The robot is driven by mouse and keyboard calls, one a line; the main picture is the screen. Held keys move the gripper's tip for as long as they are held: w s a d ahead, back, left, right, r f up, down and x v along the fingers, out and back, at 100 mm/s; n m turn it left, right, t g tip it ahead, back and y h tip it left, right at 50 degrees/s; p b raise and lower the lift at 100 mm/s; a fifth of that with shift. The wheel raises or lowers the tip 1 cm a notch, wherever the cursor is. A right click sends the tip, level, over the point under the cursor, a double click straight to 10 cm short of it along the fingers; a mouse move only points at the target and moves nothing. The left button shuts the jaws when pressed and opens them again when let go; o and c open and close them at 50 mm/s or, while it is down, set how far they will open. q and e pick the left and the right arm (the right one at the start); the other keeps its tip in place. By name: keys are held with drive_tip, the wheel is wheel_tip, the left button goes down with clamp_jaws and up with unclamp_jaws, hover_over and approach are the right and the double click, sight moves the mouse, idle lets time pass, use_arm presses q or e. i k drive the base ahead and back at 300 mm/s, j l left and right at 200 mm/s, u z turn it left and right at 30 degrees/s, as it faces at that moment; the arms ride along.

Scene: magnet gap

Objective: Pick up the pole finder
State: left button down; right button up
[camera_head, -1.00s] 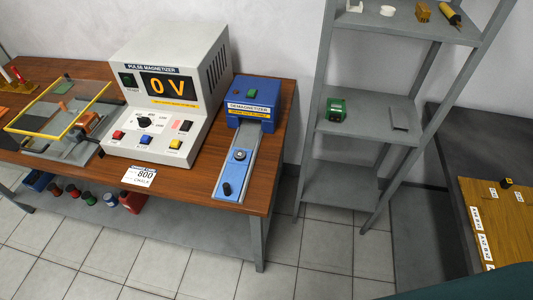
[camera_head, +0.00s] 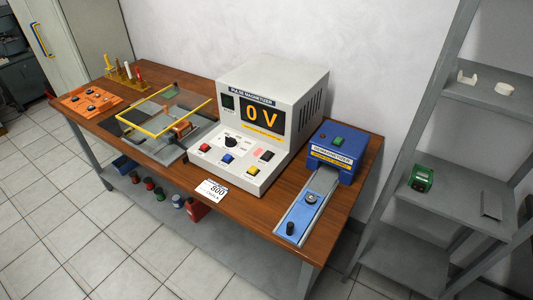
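I cannot tell for sure which item is the pole finder. A small green device (camera_head: 421,178) with a dark face sits on the middle shelf of the grey rack at the right. Several upright tools with red, white and yellow tops stand in a wooden holder (camera_head: 127,77) at the far left of the bench. Neither of my grippers is in view.
The wooden bench (camera_head: 350,190) bears a pulse magnetizer (camera_head: 262,110) reading 0 V, a blue demagnetizer (camera_head: 335,150) with a slide, a yellow-framed fixture (camera_head: 165,118) and an orange panel (camera_head: 90,100). The grey rack (camera_head: 410,240) stands right of it. Tiled floor (camera_head: 60,220) is open at the left.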

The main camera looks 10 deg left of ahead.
sight(110, 68)
drive_tip(key=u, duration=1.45)
drive_tip(key=i+j+u, duration=0.3)
drive_tip(key=i, duration=0.2)
drive_tip(key=i+j+u, duration=0.1)
drive_tip(key=i+u, duration=0.25)
drive_tip(key=i, duration=0.2)
